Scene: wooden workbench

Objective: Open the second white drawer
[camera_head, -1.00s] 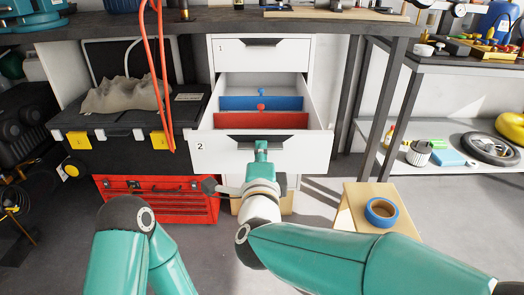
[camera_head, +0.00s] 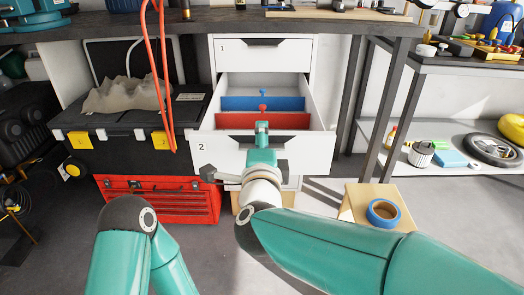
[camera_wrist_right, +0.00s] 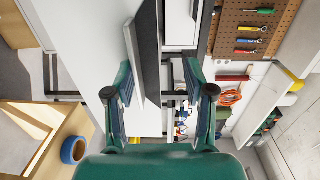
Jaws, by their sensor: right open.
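The second white drawer (camera_head: 222,157), marked 2, stands pulled out of the white cabinet. A blue divider (camera_head: 235,103) and a red divider (camera_head: 232,120) show inside. Its dark handle (camera_head: 290,146) is on the front; it also shows in the wrist view (camera_wrist_right: 146,45), running up between the fingers. My right gripper (camera_head: 262,127) is in front of the drawer front, its tips near the top edge. In the wrist view the right gripper (camera_wrist_right: 158,80) has its fingers wide apart, with nothing clamped. My left arm is at lower left; its gripper is not visible.
The top drawer (camera_head: 228,55), marked 1, is shut. A black case (camera_head: 105,145) on a red toolbox (camera_head: 165,205) stands left, with an orange cable hanging in front. A wooden stool (camera_head: 360,195) with blue tape (camera_head: 382,213) is at right, near my right arm.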

